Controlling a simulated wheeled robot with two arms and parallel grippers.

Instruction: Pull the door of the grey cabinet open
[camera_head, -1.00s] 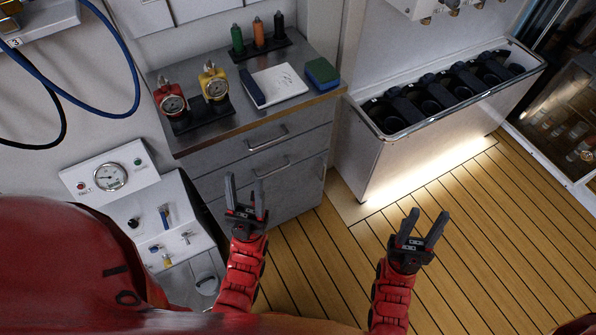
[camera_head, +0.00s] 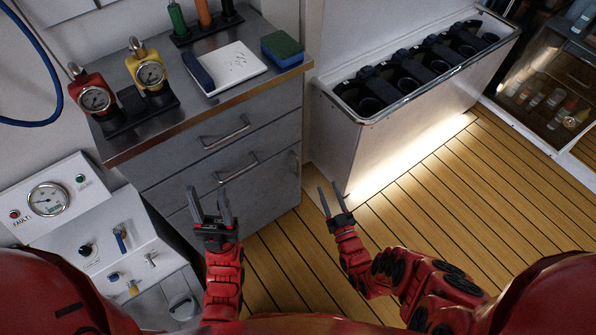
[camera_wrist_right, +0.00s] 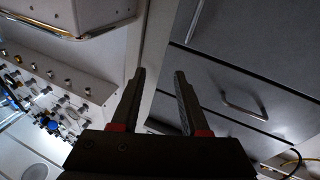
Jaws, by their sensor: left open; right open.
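The grey cabinet (camera_head: 250,195) stands left of centre in the head view, with two drawers above a lower door. The drawers carry horizontal bar handles (camera_head: 225,132). My left gripper (camera_head: 210,204) is open and empty, and hides part of the cabinet's lower front. In the right wrist view the open fingers (camera_wrist_right: 160,95) show beside dark grey cabinet panels (camera_wrist_right: 215,75).
The cabinet top (camera_head: 125,140) holds a red gauge (camera_head: 92,98), a yellow gauge (camera_head: 149,73), a notebook (camera_head: 234,66) and a sponge (camera_head: 283,46). A white bin unit (camera_head: 385,130) stands to the right. A gauge console (camera_head: 95,235) is at left. Wooden floor (camera_head: 430,190) is free.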

